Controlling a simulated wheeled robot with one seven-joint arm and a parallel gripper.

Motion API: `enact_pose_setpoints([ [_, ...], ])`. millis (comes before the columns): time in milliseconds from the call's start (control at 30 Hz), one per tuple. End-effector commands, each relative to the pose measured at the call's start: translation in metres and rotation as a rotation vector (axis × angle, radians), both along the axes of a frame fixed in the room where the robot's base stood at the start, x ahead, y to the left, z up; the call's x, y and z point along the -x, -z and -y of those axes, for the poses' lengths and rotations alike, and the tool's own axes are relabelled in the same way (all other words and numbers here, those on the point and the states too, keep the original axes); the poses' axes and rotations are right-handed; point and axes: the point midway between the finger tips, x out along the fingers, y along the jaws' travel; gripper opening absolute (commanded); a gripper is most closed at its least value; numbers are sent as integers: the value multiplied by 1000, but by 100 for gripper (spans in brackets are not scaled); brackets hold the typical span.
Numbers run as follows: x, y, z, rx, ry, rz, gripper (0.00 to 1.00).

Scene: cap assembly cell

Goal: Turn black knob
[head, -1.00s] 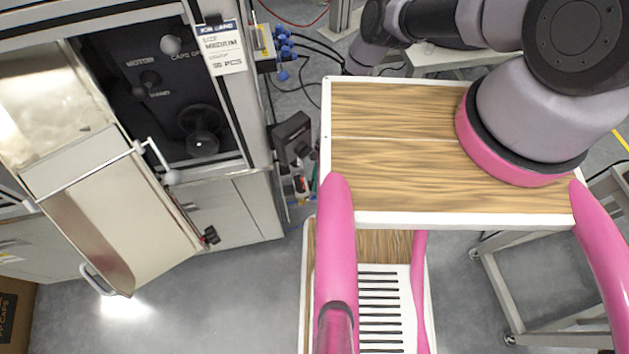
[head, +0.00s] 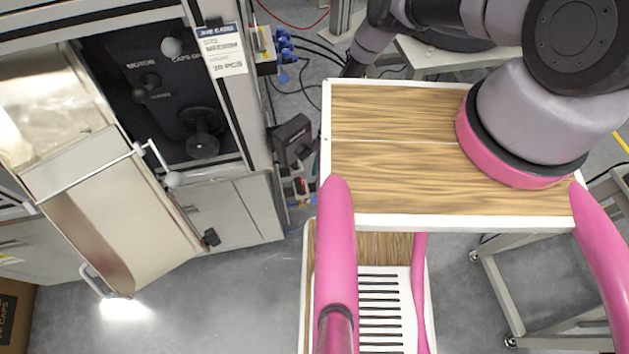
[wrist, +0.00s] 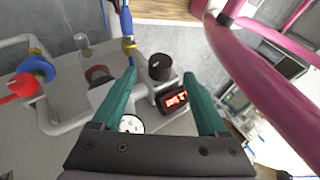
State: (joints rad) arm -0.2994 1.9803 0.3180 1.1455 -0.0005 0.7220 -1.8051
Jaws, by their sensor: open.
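In the wrist view a round black knob (wrist: 160,67) sits on a light grey housing, just above a small box with a red lit display (wrist: 175,100). My gripper (wrist: 159,75) is open, with its two green fingers to the left and right of the knob and a gap on each side. The fingers do not appear to touch the knob. How far the tips are from it in depth I cannot tell. In the head view my dark wrist (head: 355,62) is at the top middle; the fingers and this knob cannot be made out there.
In the wrist view a blue valve (wrist: 38,68), a red handle (wrist: 22,86), a brass-and-blue fitting (wrist: 128,40) and a round gauge (wrist: 131,124) lie left of or below the knob. In the head view a machine with a dark panel (head: 120,110) stands at left.

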Motion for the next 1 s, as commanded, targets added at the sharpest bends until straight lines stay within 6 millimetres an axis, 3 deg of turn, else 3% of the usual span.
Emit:
enact_pose_setpoints([
  [200,-28,-33,10,0,2,0,76],
  [400,-40,-48,15,1,0,-1,76],
  [800,-40,-50,16,0,-1,2,76],
  [1000,-28,-48,22,-11,-8,89,76],
])
